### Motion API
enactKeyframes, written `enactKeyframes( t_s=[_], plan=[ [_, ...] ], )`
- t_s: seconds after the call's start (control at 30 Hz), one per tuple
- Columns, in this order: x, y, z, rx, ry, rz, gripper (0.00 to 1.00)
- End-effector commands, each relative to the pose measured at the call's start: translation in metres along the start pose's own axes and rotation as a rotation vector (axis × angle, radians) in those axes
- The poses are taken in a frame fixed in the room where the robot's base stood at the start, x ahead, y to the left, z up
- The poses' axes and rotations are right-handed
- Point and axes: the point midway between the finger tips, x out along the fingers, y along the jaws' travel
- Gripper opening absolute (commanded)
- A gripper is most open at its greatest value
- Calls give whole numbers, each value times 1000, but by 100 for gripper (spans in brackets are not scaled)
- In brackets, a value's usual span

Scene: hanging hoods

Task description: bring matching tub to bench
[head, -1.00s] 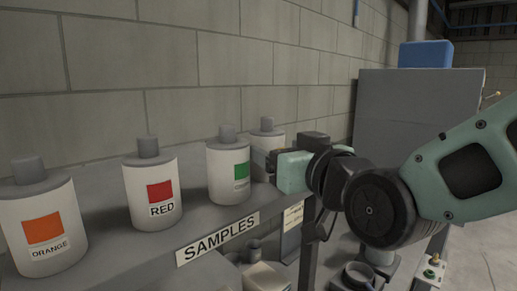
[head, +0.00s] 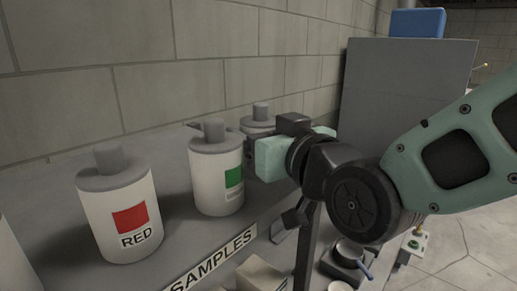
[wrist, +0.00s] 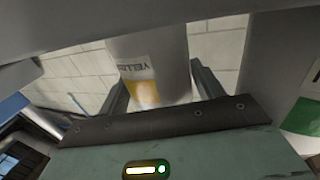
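White tubs with grey caps stand in a row on a grey shelf (head: 60,205) marked SAMPLES. The red-labelled tub (head: 98,200) and green-labelled tub (head: 208,180) show in the head view. The rearmost tub (head: 262,112) is partly hidden behind my gripper. The wrist view is upside down and shows the yellow-labelled tub (wrist: 150,68) between my fingers. My gripper (wrist: 160,85) has one finger on each side of this tub, apparently open; contact is hard to judge. The green label (wrist: 303,117) sits close beside my gripper.
A block wall runs behind the shelf. A grey cabinet (head: 400,100) with a blue box (head: 417,22) on top stands at the back right. Below the shelf are a pale container (head: 262,274) and a dark round fixture (head: 350,252). Open floor (head: 465,240) lies to the right.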

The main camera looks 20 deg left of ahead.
Motion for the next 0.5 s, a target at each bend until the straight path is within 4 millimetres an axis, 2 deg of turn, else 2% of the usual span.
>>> enactKeyframes(
  t_s=[0.03, 0.1, 0.17, 0.2, 0.37, 0.5],
  plan=[
    [0, 0, 0, 0, 0, 0, 51],
    [0, 0, 0, 0, 0, 0, 32],
    [0, 0, -1, 0, 2, 0, 29],
    [0, 0, -1, 0, 2, 0, 25],
    [0, 0, -1, 0, 2, 0, 25],
    [1, 0, -11, 0, 7, 1, 25]
  ],
)
